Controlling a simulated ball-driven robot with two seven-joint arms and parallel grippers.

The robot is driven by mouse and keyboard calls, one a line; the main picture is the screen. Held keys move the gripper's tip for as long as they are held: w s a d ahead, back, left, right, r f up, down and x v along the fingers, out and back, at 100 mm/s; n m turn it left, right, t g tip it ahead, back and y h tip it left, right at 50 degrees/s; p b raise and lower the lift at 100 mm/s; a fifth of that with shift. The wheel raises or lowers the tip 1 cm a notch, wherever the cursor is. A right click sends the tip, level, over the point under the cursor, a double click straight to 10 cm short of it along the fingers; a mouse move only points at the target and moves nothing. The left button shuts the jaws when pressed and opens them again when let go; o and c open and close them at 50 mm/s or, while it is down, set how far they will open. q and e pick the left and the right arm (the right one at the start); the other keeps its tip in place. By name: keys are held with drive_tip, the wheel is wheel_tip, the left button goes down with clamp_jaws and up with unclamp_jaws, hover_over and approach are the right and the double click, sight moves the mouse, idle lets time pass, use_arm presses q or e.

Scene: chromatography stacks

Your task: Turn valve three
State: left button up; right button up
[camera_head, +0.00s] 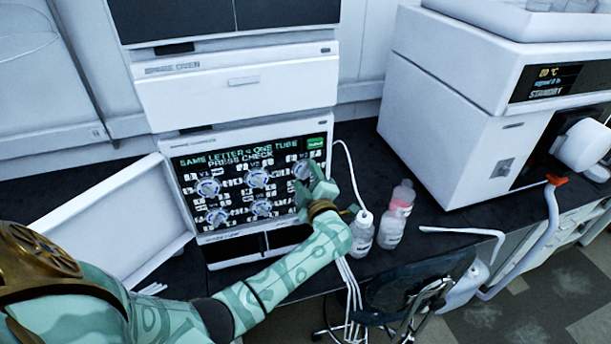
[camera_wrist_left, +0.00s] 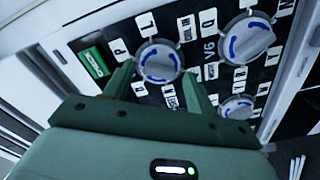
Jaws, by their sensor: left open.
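The white stack unit (camera_head: 250,140) holds a dark valve panel with small letter tiles and round knobs with blue arc marks. The valve three knob (camera_head: 301,169) is at the panel's upper right, partly covered by my left gripper (camera_head: 310,182). In the left wrist view this knob (camera_wrist_left: 159,61) shows past the gap between the open fingers of my left gripper (camera_wrist_left: 160,84), close to them; contact cannot be told. The fingers are empty. A "V6" label sits beside another knob (camera_wrist_left: 247,40). My right gripper is out of view.
Other knobs include valve one (camera_head: 208,187) and valve two (camera_head: 257,178). A green button (camera_head: 315,143) is at the panel's top right. Bottles (camera_head: 362,232) and (camera_head: 398,212) stand right of my forearm. An open white door (camera_head: 115,222) stands left of the panel.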

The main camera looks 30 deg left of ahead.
use_arm(q)
drive_tip(key=shift+s+r, duration=0.1)
drive_tip(key=shift+c, duration=0.6)
drive_tip(key=c, duration=0.9)
drive_tip(key=shift+o, duration=0.2)
drive_tip(key=shift+n, duration=0.3)
drive_tip(key=shift+f+n+b, duration=0.2)
drive_tip(key=shift+n+b, duration=0.3)
drive_tip(key=shift+n, duration=0.7)
drive_tip(key=n+b, duration=0.1)
drive_tip(key=n, duration=0.1)
drive_tip(key=shift+f+n, duration=0.1)
drive_tip(key=shift+n, duration=0.2)
drive_tip(key=n+b, duration=0.1)
drive_tip(key=n, duration=0.3)
drive_tip(key=shift+b, duration=0.4)
drive_tip(key=shift+d+n+b, duration=0.1)
drive_tip(key=shift+n+b, duration=0.45)
drive_tip(key=shift+n, duration=0.65)
